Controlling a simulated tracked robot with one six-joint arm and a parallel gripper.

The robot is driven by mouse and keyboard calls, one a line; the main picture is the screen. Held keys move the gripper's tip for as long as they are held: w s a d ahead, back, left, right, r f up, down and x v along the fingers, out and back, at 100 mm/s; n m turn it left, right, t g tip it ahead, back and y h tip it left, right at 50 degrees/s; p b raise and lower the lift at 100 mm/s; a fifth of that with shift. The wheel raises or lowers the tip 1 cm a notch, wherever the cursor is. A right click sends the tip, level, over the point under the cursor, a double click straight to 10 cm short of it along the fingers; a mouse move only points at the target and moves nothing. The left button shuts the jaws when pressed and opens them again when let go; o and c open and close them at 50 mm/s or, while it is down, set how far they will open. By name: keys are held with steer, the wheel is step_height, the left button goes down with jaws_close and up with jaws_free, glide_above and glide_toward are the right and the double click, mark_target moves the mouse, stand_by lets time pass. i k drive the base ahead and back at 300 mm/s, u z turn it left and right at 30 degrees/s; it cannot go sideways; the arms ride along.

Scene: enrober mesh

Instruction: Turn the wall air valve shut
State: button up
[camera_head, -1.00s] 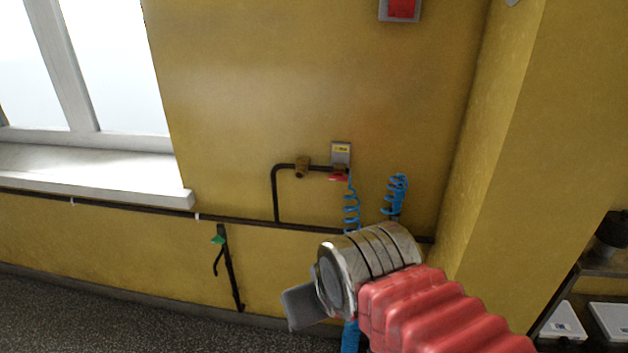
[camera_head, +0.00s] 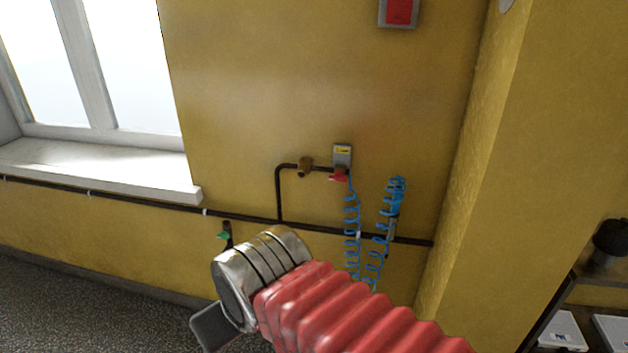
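A dark pipe branch on the yellow wall carries a brass fitting (camera_head: 305,165) and, at its right end, an air valve with a red handle (camera_head: 338,176). A grey box with a yellow label (camera_head: 342,154) sits just above the handle. A blue coiled hose (camera_head: 352,215) hangs below the valve. My gripper (camera_head: 211,328) is at the lower left of the valve, apart from it in the picture. Only a flat grey part shows beyond the metal wrist, so its opening is hidden. My red-sleeved arm comes from the lower right.
A horizontal dark pipe (camera_head: 150,203) runs low along the wall, with a green-handled valve (camera_head: 223,236) below it. A second blue coil (camera_head: 397,195) hangs to the right. A windowsill (camera_head: 100,172) juts out at left; a wall corner stands at right.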

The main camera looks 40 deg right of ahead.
mark_target(339, 177)
steer(key=u, duration=1.1)
steer(key=i, duration=0.55)
steer(key=z, duration=2.85)
